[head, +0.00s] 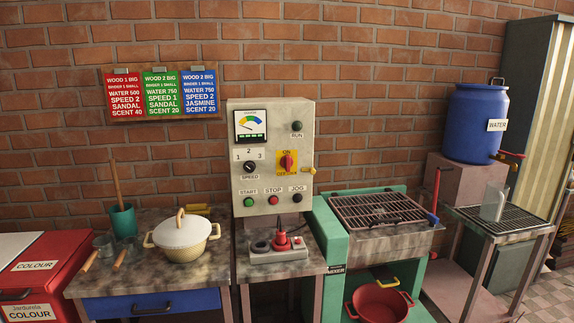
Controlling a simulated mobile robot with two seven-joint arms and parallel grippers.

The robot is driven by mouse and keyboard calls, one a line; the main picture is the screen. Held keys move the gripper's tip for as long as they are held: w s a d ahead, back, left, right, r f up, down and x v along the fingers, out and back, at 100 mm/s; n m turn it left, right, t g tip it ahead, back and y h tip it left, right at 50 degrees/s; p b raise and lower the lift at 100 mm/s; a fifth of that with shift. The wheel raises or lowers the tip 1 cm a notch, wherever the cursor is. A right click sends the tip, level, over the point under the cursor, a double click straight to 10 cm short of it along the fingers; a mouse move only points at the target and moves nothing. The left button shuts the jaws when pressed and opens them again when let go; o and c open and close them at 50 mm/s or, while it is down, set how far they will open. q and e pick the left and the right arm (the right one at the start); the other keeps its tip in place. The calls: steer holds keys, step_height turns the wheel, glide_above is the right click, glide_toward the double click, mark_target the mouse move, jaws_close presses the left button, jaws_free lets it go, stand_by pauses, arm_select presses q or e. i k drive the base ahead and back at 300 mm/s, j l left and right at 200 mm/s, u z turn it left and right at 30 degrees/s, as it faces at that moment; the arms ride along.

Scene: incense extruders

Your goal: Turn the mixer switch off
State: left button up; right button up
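The control panel (272,183) is a cream box standing against the brick wall at the middle of the head view. Its red rotary switch (287,162) sits on a yellow plate with ON at the top, and the handle looks about upright. The green mixer (331,236), with a MIXER label at its front, stands just right of the panel. A dark metal grate (376,208) covers its top. Neither of my grippers shows in the head view.
Below the panel, a table holds a grey box (279,257) with a red plug-like piece. A lidded pot (182,237) and scoops stand on the left table. A red pot (380,302) sits under the mixer. A blue water barrel (475,123) stands right. Space before the panel's face is clear.

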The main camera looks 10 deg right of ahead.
mark_target(286, 161)
steer(key=i+l+u, duration=0.1)
steer(key=i+l, duration=0.15)
steer(key=l, duration=0.15)
steer(key=i+l, duration=0.3)
steer(key=i+l+u, duration=0.15)
steer(key=l, duration=0.4)
steer(key=i+l, duration=0.3)
steer(key=i+l+u, duration=0.15)
steer(key=l, duration=0.4)
steer(key=i+l+u, duration=0.1)
steer(key=i+l, duration=0.2)
steer(key=l, duration=0.2)
steer(key=i+l, duration=0.2)
steer(key=l, duration=0.3)
steer(key=i+l+u, duration=0.15)
steer(key=l, duration=0.3)
steer(key=i, duration=0.05)
